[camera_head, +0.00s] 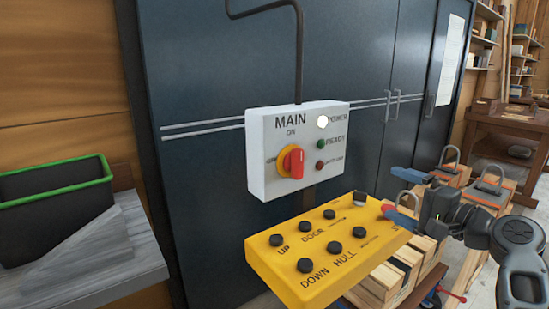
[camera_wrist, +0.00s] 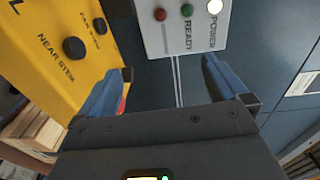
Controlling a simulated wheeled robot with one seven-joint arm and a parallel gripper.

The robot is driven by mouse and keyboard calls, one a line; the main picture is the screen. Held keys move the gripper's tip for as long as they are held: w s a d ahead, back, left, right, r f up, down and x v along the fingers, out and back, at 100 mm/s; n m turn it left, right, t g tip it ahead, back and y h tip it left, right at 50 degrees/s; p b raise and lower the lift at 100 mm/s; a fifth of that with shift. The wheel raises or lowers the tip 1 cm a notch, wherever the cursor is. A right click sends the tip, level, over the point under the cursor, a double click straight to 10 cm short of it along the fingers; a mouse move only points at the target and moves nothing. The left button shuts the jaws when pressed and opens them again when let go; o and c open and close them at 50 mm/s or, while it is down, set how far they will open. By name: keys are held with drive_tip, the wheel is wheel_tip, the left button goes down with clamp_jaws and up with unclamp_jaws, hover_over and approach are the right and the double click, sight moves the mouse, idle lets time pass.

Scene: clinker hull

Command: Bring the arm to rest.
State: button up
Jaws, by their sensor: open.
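My gripper (camera_head: 391,192) is at the right of the head view, just right of the yellow control panel's far right end. Its two blue fingers are spread apart with nothing between them. In the wrist view my gripper (camera_wrist: 172,85) also shows open and empty, with the yellow panel on the left and the white box ahead. The left finger partly hides a red part at the panel's edge. The lower finger overlaps the panel's right end in the head view; I cannot tell whether they touch.
The yellow panel (camera_head: 292,273) has several black buttons. The white MAIN box (camera_head: 262,172) has a red rotary switch (camera_head: 293,162) and a lit white POWER lamp (camera_head: 322,122). Dark cabinet doors (camera_head: 210,80) stand behind.

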drive_tip(key=s+f+h, duration=0.2)
drive_tip(key=s+f, duration=0.3)
drive_tip(key=f, duration=0.3)
drive_tip(key=s+f+h, duration=0.3)
drive_tip(key=s+f, duration=0.2)
drive_tip(key=f, duration=0.2)
drive_tip(key=s+f+n+g+h, duration=0.1)
drive_tip(key=s+f+h, duration=0.1)
drive_tip(key=s+f, duration=0.45)
drive_tip(key=s+f+n+h, duration=0.1)
drive_tip(key=s+f, duration=0.2)
drive_tip(key=s, duration=0.7)
drive_tip(key=s+a+n+h, duration=0.1)
drive_tip(key=s+n+h, duration=0.1)
drive_tip(key=s, duration=0.7)
drive_tip(key=s+a+r+n, duration=0.2)
drive_tip(key=s+r, duration=0.4)
drive_tip(key=s, duration=0.4)
drive_tip(key=s+a+r+n+t, duration=0.1)
drive_tip(key=s+a+r+n, duration=0.1)
drive_tip(key=s+r+n, duration=0.3)
drive_tip(key=v, duration=0.5)
drive_tip(key=shift+a, duration=0.35)
drive_tip(key=shift+f, duration=0.1)
